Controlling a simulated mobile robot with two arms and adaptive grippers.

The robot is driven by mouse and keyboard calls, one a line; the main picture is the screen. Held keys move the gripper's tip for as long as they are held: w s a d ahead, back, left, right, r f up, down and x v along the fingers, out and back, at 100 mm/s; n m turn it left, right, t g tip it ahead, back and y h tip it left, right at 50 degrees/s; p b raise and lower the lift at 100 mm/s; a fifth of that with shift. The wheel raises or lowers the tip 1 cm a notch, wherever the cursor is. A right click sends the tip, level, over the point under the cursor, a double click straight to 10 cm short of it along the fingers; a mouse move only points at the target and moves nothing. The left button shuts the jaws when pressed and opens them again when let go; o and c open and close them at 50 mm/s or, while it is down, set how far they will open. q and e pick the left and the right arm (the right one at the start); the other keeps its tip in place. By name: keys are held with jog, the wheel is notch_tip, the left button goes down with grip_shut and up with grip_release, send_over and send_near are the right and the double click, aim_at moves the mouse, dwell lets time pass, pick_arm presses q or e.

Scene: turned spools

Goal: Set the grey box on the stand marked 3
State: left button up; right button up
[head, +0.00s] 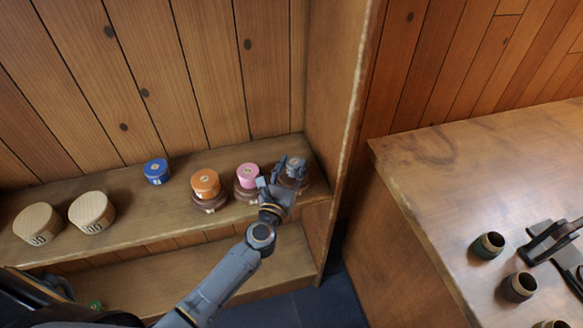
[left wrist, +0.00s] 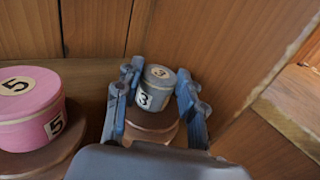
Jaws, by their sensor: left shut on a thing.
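The grey box (head: 295,163), a small round one marked 3, is at the right end of the upper shelf. It shows in the left wrist view (left wrist: 158,78) between the fingers. My left gripper (head: 284,172) is shut on it, one finger on each side. A round brown stand (left wrist: 152,131) is directly below the box, partly hidden by the gripper; no mark on it is readable. The box is upright and looks to be at the stand's top, but I cannot tell whether it touches. My right gripper is not in view.
Left of it, a pink box (head: 247,174) marked 5 and an orange box (head: 206,182) sit on brown stands. A blue box (head: 156,171) and two pale wooden cylinders (head: 92,211) are further left. The shelf's side wall (head: 331,110) is close on the right.

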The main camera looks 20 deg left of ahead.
pick_arm(q)
jog(key=shift+f, duration=0.25)
jog(key=o, duration=0.9)
jog(key=shift+r, duration=0.1)
jog(key=shift+o, duration=0.2)
jog(key=shift+r, duration=0.25)
jog(key=s+b, duration=0.1)
jog(key=s, duration=1.1)
jog(key=shift+b, duration=0.4)
